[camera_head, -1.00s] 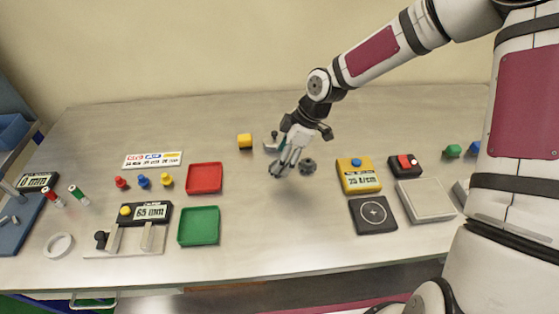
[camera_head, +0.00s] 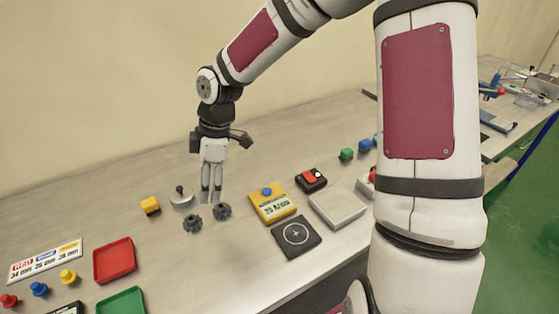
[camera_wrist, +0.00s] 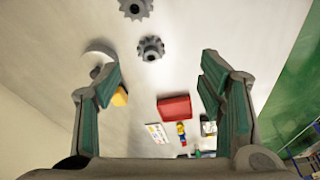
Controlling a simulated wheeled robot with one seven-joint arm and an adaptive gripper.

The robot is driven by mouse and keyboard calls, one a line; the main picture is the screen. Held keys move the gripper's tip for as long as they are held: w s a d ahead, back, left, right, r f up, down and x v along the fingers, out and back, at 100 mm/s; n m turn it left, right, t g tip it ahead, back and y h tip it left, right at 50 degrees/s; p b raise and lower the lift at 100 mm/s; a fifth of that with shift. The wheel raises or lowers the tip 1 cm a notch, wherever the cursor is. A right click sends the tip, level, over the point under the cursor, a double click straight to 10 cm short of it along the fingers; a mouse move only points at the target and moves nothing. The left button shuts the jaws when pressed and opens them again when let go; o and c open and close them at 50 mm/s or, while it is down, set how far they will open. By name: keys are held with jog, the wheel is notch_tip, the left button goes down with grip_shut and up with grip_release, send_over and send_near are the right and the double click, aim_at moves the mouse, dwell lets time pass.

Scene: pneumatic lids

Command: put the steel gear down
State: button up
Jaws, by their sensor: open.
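Two dark grey toothed gears lie on the metal table in front of my gripper, close together and apart. The left one (camera_head: 192,224) and the right one (camera_head: 222,211) look alike, so I cannot tell which is the steel gear. In the wrist view one gear (camera_wrist: 151,48) shows whole and the other (camera_wrist: 135,8) is cut by the top edge. My gripper (camera_head: 211,199) points down just behind the gears, with its fingers apart and nothing between them. The green-padded fingers show open in the wrist view (camera_wrist: 160,78).
A round silver piece with a knob (camera_head: 181,201) and a yellow block (camera_head: 150,206) stand left of my gripper. A yellow meter (camera_head: 271,205), a black pad (camera_head: 296,238) and a grey plate (camera_head: 338,208) lie right. A red tray (camera_head: 114,261) is at front left.

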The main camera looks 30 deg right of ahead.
jog(key=s+d+r+m+t+h, duration=0.1)
jog(key=s+d+r+m+t, duration=0.1)
jog(key=s+d+r+m, duration=0.2)
jog(key=s+d+r+m+t+h, duration=0.2)
jog(key=s+d+r+m+t, duration=0.1)
jog(key=s+r+m, duration=0.8)
jog(key=s+r, duration=0.4)
jog(key=s, duration=0.4)
jog(key=shift+d+r, duration=0.4)
